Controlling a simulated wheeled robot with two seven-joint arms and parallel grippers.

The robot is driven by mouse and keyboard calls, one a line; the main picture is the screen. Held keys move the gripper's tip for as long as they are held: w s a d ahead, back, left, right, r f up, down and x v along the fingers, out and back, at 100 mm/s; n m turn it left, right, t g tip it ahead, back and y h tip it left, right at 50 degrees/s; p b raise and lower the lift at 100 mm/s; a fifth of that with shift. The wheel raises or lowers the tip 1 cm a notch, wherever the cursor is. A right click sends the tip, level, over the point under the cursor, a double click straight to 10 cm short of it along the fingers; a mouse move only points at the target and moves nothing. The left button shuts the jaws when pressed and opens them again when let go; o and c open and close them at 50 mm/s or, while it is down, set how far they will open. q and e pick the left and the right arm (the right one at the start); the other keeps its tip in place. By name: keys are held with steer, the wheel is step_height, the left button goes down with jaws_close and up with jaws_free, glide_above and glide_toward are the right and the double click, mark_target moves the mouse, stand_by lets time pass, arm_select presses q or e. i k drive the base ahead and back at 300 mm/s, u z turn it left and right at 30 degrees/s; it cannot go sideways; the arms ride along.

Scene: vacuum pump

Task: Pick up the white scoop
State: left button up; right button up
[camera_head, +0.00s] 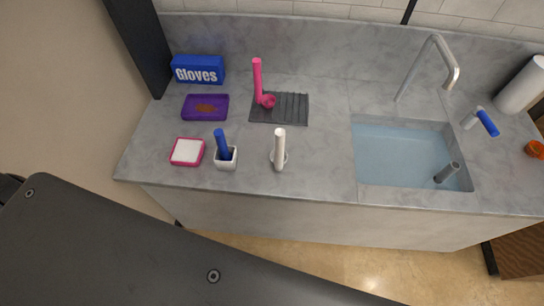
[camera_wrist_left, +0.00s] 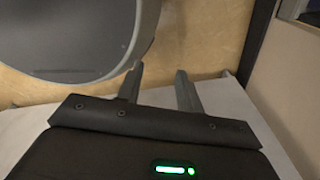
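The white scoop (camera_head: 280,148) is on the grey counter near its front edge, left of the sink. Its handle points up, and its round end sits low behind the handle. My left gripper (camera_wrist_left: 160,88) shows in the left wrist view with its two fingers apart and nothing between them. The scoop is not in that view, and the gripper is not in the head view, so it is away from the scoop. My right gripper is in neither view.
A white cup with a blue-handled tool (camera_head: 222,143) stands left of the scoop.

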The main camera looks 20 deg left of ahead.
mark_target(278, 156)
steer(key=u, duration=0.7)
steer(key=i, duration=0.35)
steer(key=z, duration=1.6)
